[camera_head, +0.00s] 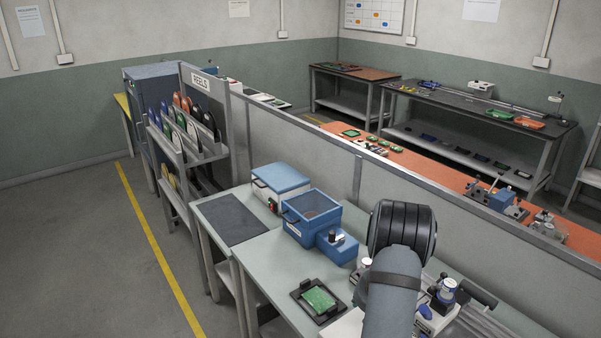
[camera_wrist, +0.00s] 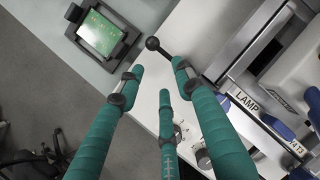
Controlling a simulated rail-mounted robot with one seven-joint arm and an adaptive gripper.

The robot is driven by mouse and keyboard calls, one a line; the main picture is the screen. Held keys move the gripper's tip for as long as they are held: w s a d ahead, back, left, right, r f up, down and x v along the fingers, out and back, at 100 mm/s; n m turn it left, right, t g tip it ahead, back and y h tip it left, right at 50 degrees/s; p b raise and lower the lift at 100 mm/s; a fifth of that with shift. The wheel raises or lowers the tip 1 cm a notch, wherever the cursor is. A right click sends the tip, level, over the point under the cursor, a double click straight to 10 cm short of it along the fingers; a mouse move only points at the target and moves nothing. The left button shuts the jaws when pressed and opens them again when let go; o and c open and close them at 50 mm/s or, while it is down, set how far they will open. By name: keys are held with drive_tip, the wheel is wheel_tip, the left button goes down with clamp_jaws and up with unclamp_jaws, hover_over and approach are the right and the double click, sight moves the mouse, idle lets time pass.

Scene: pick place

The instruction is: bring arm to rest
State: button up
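My gripper (camera_wrist: 158,76) shows in the wrist view with three teal-wrapped fingers. The fingertips are spread apart and nothing is held between them. They hang above a white surface (camera_wrist: 150,105) at the table's edge. A black ball knob (camera_wrist: 152,43) on a thin lever lies just beyond the fingertips; I cannot tell whether a finger touches it. In the head view my arm stands over the near bench at lower right, and my gripper cannot be made out there.
A green circuit board (camera_head: 319,299) lies in a black holder (camera_head: 300,292) left of my arm. A blue open box (camera_head: 311,216) stands behind it. A device labelled LAMP (camera_wrist: 245,99) is right of the fingers. A grey partition (camera_head: 300,145) runs behind the bench. Floor at left is clear.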

drive_tip(key=shift+w, duration=1.9)
drive_tip(key=shift+s, duration=0.1)
drive_tip(key=shift+s+a, duration=0.1)
drive_tip(key=shift+s, duration=5.6)
drive_tip(key=shift+w, duration=6)
